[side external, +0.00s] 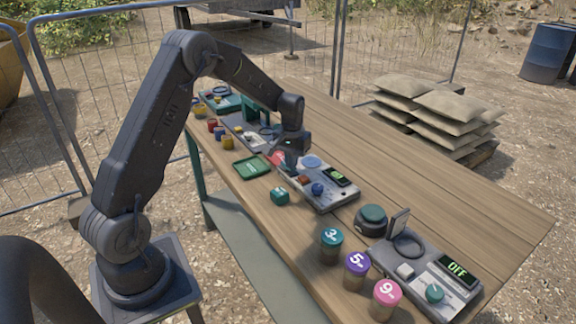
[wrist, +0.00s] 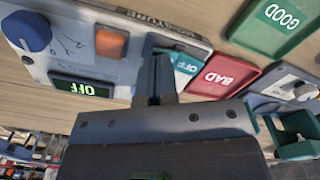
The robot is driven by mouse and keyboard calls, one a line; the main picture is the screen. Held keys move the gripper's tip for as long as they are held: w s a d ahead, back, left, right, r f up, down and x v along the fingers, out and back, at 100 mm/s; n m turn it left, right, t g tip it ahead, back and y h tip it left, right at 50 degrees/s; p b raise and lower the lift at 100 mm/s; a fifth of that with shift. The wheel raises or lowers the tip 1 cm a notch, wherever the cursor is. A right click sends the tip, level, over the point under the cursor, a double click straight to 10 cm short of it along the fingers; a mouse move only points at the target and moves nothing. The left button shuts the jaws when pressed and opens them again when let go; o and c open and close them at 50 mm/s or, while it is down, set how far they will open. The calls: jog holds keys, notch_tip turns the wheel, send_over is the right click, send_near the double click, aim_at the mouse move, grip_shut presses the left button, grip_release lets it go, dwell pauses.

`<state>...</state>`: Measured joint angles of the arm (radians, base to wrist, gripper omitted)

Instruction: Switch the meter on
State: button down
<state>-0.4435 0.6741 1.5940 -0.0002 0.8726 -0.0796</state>
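The grey moisture meter (wrist: 75,45) lies along the top left of the wrist view, with MOISTURE printed on its edge. Its dark display (wrist: 82,87) reads OFF in green. It carries an orange rocker switch (wrist: 110,43) and a blue knob (wrist: 28,30). In the side view the meter (side external: 327,198) lies mid-table, with the orange switch (side external: 303,180) beside the knob (side external: 318,188). My gripper (wrist: 161,75) looks shut and empty, low over the meter's end, to the right of the switch in the wrist view. In the side view its fingertips are hard to make out.
A red BAD tray (wrist: 225,77) and green GOOD tray (wrist: 272,25) lie beside the meter. A second device (side external: 425,285) with an OFF display is at the table's near end. The right tabletop is clear.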

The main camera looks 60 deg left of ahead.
jog(key=shift+f, duration=0.2)
jog(key=shift+r, duration=3.55)
jog(key=shift+d+r, duration=0.15)
jog(key=shift+r, duration=0.1)
jog(key=s+d+r+m+t, duration=0.3)
jog(key=s+d+r, duration=0.7)
jog(key=d+r, duration=0.25)
jog(key=s+d+m+t, duration=0.1)
jog(key=s+d, duration=0.3)
jog(key=s, duration=0.3)
jog(key=s+d+m+t, duration=0.1)
jog(key=s+d, duration=0.3)
jog(key=s, duration=0.4)
jog(key=shift+s+d+m+t, duration=0.25)
jog(key=shift+s+m+t, duration=0.05)
jog(key=shift+m, duration=0.2)
